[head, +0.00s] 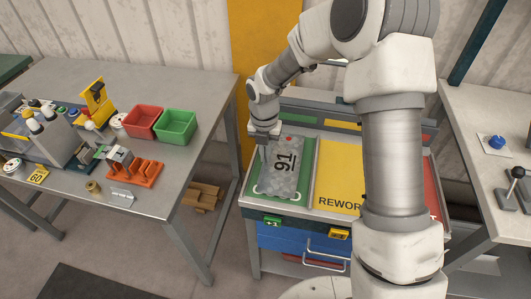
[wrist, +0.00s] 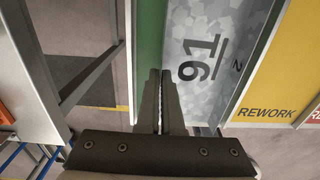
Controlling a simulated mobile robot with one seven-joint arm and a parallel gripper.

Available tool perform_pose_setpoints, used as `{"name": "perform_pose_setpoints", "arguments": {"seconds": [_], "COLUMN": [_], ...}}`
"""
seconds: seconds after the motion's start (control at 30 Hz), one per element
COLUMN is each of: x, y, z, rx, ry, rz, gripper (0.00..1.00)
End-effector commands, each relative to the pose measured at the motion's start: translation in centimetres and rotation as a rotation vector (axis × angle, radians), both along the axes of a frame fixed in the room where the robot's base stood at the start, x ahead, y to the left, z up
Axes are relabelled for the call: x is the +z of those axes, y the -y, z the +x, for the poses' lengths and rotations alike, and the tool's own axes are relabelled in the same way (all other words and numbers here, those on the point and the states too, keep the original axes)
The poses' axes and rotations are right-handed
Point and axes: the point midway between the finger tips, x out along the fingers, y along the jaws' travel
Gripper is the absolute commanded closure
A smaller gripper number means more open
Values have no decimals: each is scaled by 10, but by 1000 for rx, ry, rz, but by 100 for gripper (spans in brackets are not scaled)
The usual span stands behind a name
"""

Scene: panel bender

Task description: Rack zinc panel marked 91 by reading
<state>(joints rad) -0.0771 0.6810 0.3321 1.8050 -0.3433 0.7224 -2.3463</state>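The grey mottled zinc panel (head: 287,181), marked 91 in black, lies on the green section (head: 309,150) of the cart top. In the wrist view the panel (wrist: 225,25) shows its underlined 91 turned sideways, with a smaller mark beside it that looks like a 2. My gripper (head: 264,158) points down at the panel's left edge, near its far end. In the wrist view its dark fingers (wrist: 160,75) are close together with only a thin gap, over the border of panel and green section. I see nothing clearly held between them; contact with the panel cannot be told.
Right of the panel is a yellow section (head: 338,170) reading REWORK, then a red one (head: 432,190), partly behind my arm. The left bench (head: 200,85) holds a red bin (head: 143,122), a green bin (head: 177,126), an orange rack (head: 136,172) and a yellow 60 tag (head: 38,175). A gap separates bench and cart.

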Motion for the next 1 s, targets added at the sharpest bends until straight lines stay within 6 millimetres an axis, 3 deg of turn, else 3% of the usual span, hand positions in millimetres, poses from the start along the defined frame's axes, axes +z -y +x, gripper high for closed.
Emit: {"name": "perform_pose_setpoints", "arguments": {"seconds": [0.77, 1.0], "x": [-10, -10], "y": [0, 0], "z": [0, 0], "rx": [0, 0], "ry": [0, 0], "rz": [0, 0], "gripper": [100, 62]}}
